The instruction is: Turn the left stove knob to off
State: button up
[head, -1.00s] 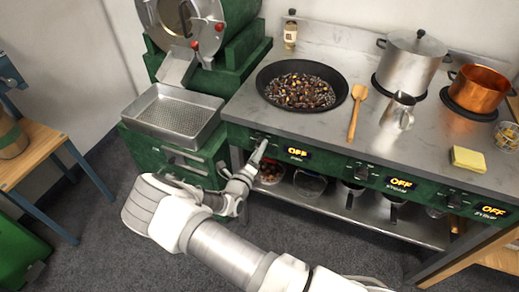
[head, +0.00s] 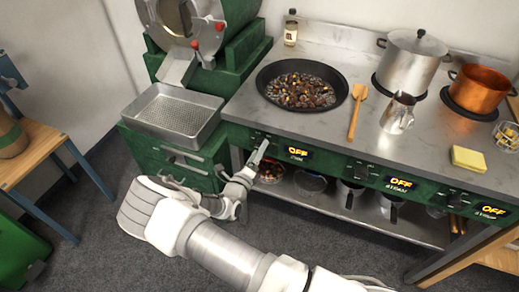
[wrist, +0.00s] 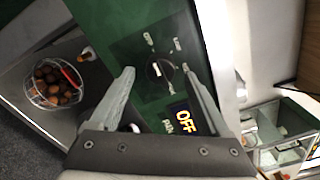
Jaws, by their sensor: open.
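The left stove knob (wrist: 159,70) is a dark round dial with a pale pointer line, on the green front panel (wrist: 142,95) in the wrist view. The display (wrist: 184,118) beside it reads OFF in lit letters; the same display (head: 297,151) shows in the head view below the pan. My gripper (wrist: 158,73) is open, with one finger on each side of the knob in the wrist view. I cannot tell whether the fingers touch it. In the head view, my gripper (head: 262,150) is at the panel's left end and hides most of the knob.
A black pan of chestnuts (head: 302,86) sits on the steel stove top above. Two more displays (head: 400,183) (head: 491,210) on the panel also read OFF. A lower shelf (head: 330,203) holds bowls and pots. A metal tray (head: 172,117) stands at left.

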jog(key=v, duration=1.6)
jog(key=shift+p, duration=0.3)
jog(key=shift+s, duration=0.1)
jog(key=s+d+r+m+g+h+p, duration=0.1)
jog(key=s+d+r+m+g+h, duration=0.1)
jog(key=d+r+m+g, duration=0.7)
jog(key=s+d+r+m+g+h+p, duration=0.15)
jog(key=d+r+m+g, duration=0.5)
jog(key=r+m, duration=0.65)
jog(key=s+d+r+m+t+y+p, duration=0.1)
jog(key=s+d+r+m+t+y, duration=0.1)
jog(key=s+r+m+y, duration=0.3)
jog(key=s+d+r+m+t+y+p, duration=0.1)
jog(key=s+d+r+m+y, duration=0.3)
jog(key=s+r+m, duration=0.4)
jog(key=shift+d+r+m+t+y, duration=0.45)
jog(key=shift+r+m, duration=2.2)
jog(key=shift+m, duration=1.95)
jog(key=shift+d, duration=0.1)
